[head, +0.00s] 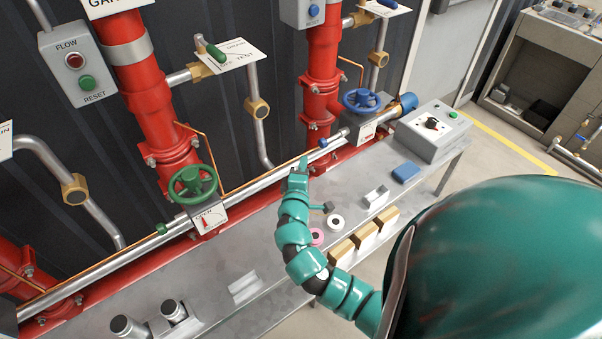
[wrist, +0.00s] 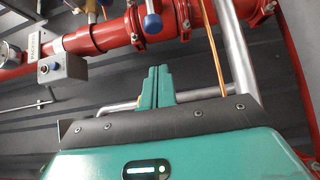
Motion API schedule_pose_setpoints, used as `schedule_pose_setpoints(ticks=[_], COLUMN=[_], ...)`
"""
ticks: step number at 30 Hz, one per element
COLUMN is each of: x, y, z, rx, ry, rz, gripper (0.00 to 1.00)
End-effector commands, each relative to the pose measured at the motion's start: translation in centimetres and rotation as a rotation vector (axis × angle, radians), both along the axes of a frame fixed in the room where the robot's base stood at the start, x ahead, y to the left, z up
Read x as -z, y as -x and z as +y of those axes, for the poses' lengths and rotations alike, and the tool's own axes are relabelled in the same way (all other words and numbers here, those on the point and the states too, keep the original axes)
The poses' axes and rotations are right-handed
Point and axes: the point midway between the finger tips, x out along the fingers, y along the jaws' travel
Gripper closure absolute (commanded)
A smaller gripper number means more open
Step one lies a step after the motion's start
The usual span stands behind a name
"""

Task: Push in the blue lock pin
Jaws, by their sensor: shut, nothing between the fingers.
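A small blue knob, which looks like the blue lock pin (head: 323,142), sits on the grey rail left of the blue handwheel (head: 362,100). My gripper (head: 303,161) is at the end of the green arm, just left of and below this knob, with a gap between them in the picture. In the wrist view my gripper (wrist: 158,72) has its two green fingers together and nothing between them. A blue-ended part (wrist: 153,23) shows beyond the fingertips there; I cannot tell if it is the pin. How far the pin stands out is too small to tell.
Red pipes (head: 322,60) stand behind the rail. A green handwheel (head: 192,182) is to the left, a grey control box (head: 432,130) to the right. Thin copper tubes run near the rail.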

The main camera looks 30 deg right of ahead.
Motion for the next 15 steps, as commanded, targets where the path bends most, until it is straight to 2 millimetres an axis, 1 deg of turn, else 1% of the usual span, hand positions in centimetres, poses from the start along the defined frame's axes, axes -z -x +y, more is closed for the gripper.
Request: schedule_pose_setpoints(ticks=[1, 5, 6, 9, 15], x=[-0.2, -0.3, -0.3, -0.3, -0.1], y=[-0.7, -2.3, -2.3, -2.3, -2.5], z=[-0.8, -2.1, -2.8, -4.2, -5.6], rx=[0.005, 0.002, 0.005, 0.004, 0.001], ry=[-0.001, 0.000, 0.001, 0.000, -0.001], rz=[0.001, -0.001, 0.001, 0.001, -0.001], gripper=[1.00, 1.00, 1.00, 1.00, 1.00])
